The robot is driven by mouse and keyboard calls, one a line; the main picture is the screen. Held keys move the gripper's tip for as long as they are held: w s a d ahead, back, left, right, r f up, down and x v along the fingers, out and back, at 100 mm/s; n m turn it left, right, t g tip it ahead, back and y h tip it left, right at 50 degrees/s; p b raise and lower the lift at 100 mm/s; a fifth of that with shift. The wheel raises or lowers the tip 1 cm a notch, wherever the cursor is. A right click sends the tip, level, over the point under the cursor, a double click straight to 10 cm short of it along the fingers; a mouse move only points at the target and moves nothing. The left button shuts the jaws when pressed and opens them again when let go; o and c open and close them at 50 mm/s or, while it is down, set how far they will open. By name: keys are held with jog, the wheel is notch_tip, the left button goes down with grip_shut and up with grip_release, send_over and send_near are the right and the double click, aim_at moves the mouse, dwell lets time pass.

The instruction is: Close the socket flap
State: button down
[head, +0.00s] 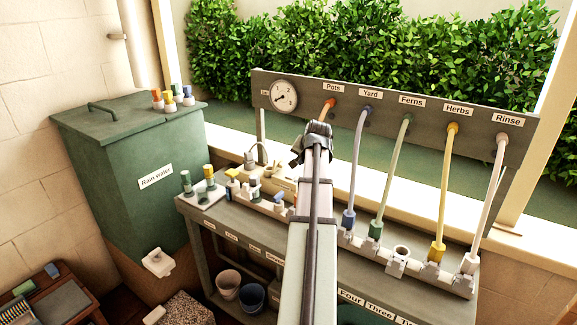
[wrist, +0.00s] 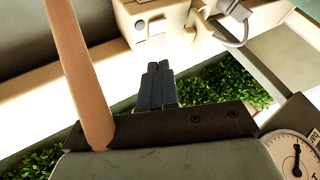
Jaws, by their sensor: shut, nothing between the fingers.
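My gripper (head: 312,146) is above the bench, just in front of the grey hose board; its wrist housing and my arm hide its fingers in the head view. In the wrist view the two dark fingers (wrist: 158,67) are together and empty. They point towards a cream box-like fitting (wrist: 150,22) with a raised pale plate, and there is a visible gap between them. This fitting may be the socket, but I cannot tell surely which part is the flap or how far it stands open. In the head view a cream block (head: 283,185) is partly hidden behind my arm.
The grey board (head: 420,108) carries a round gauge (head: 284,96) and several coloured hoses. An orange hose (wrist: 82,75) passes close beside my fingers. Bottles and a small tap crowd the bench's left part. A green rainwater tank (head: 140,180) stands left.

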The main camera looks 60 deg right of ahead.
aim_at(280, 164)
jog(key=x, duration=0.9)
jog(key=shift+s+d+f, duration=0.1)
jog(key=shift+d+f, duration=0.2)
jog(key=shift+d, duration=0.1)
jog(key=w, duration=0.3)
jog(key=shift+r, duration=0.2)
jog(key=shift+w+r, duration=0.1)
jog(key=shift+w, duration=0.4)
jog(key=shift+w+r, duration=0.1)
jog(key=shift+r+g, duration=0.15)
jog(key=shift+g, duration=0.25)
